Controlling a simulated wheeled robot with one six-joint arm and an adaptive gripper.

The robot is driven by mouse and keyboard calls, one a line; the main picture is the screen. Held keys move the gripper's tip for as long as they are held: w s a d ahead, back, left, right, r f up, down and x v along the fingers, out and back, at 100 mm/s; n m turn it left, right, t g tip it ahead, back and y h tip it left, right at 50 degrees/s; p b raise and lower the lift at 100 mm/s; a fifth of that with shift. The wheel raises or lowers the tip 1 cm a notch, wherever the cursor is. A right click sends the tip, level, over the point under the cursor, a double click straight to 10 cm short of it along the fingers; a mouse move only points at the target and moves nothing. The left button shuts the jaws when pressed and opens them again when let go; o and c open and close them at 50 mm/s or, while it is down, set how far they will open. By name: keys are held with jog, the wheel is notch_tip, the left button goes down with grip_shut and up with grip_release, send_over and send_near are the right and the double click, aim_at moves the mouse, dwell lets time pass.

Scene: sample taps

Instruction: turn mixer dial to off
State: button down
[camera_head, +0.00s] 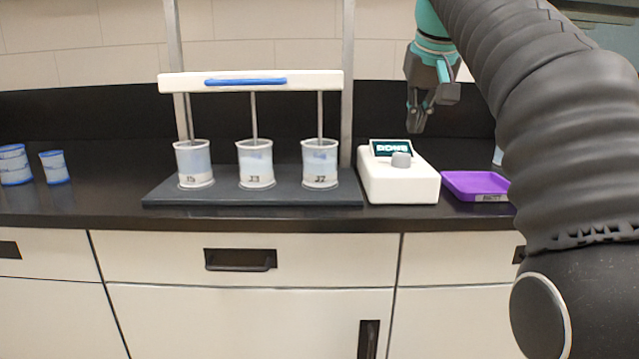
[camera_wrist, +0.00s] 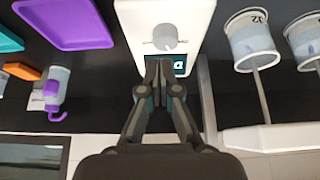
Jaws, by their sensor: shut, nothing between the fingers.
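The mixer dial (camera_head: 401,160) is a grey knob on top of a white control box (camera_head: 400,188). A small dark display (camera_head: 391,148) behind it shows light letters, which seem to read "DONE". My gripper (camera_head: 416,130) is above and behind the box, pointing down, shut and empty. In the wrist view the dial (camera_wrist: 165,37) has a thin bar across it and lies beyond the closed fingertips (camera_wrist: 159,62). The fingers cover part of the display (camera_wrist: 180,65) and appear apart from the dial.
The mixer stand (camera_head: 250,82) has three stirring rods in labelled beakers (camera_head: 256,164) left of the box. A purple tray (camera_head: 474,184) lies close to its right. Blue-lidded cups (camera_head: 54,167) stand far left. A purple-capped bottle (camera_wrist: 54,92) and orange block (camera_wrist: 22,71) show in the wrist view.

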jog(key=f+b, duration=0.2)
jog(key=a+f+b, duration=0.1)
jog(key=f+b, duration=0.3)
jog(key=shift+w+a+f, duration=0.1)
jog(key=shift+a+f, duration=0.1)
jog(key=shift+a, duration=0.15)
jog(key=shift+w, duration=0.2)
dwell(0.7)
jog(key=shift+d+p, duration=0.85)
jog(key=shift+p, duration=0.95)
jog(key=shift+s, duration=0.15)
dwell(0.4)
jog(key=shift+s+d, duration=0.1)
jog(key=shift+s, duration=0.15)
notch_tip(320, 180, up, 2)
jog(key=shift+r+p, duration=0.2)
jog(key=shift+p, duration=1.05)
jog(key=shift+r, duration=1.85)
